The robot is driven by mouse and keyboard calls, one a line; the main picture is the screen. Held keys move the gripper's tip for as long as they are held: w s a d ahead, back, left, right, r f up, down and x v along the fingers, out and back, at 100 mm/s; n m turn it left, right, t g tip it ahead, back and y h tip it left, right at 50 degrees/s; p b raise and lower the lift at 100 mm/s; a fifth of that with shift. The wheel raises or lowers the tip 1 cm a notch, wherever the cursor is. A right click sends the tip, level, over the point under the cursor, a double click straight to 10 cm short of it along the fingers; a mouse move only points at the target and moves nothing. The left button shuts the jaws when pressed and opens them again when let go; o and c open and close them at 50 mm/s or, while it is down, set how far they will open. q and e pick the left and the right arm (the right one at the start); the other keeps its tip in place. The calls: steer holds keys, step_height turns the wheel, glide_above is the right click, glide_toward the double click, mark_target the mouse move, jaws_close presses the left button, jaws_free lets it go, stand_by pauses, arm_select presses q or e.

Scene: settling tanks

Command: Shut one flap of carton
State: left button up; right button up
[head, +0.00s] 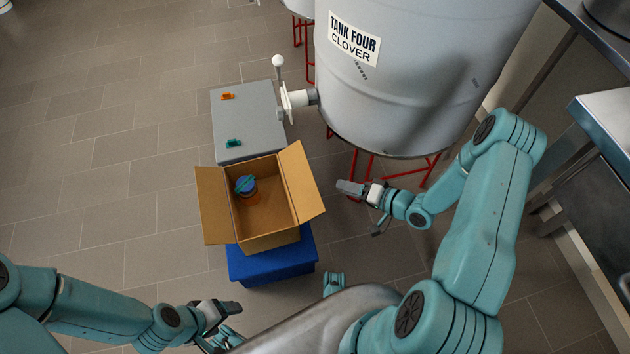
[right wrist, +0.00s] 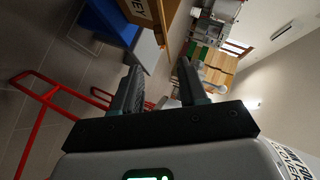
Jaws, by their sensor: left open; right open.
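An open cardboard carton (head: 270,240) stands on a blue box in the head view. Its left flap (head: 212,205) and its right flap (head: 302,182) both stand out to the sides. A jar with a blue lid (head: 245,186) is inside the carton. My right gripper (head: 352,188) is open, to the right of the right flap and apart from it. In the right wrist view its fingers (right wrist: 158,88) are parted with nothing between them, and part of the carton (right wrist: 150,18) shows at the top. My left gripper (head: 232,322) is open and empty, below and left of the blue box.
The blue box (head: 272,267) is under the carton. A grey box (head: 245,115) with orange and green items stands behind it. The tank labelled Tank Four Clover (head: 420,80) stands on red legs, its white valve (head: 294,97) jutting left. The floor at left is clear.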

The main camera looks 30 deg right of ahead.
mark_target(311, 178)
steer(key=b+x, duration=0.2)
steer(key=x, duration=0.9)
steer(key=shift+w+a+f+b, duration=0.1)
steer(key=shift+w+a+b, duration=0.05)
steer(key=shift+w+b, duration=0.15)
steer(key=shift+s, duration=0.1)
jaws_close()
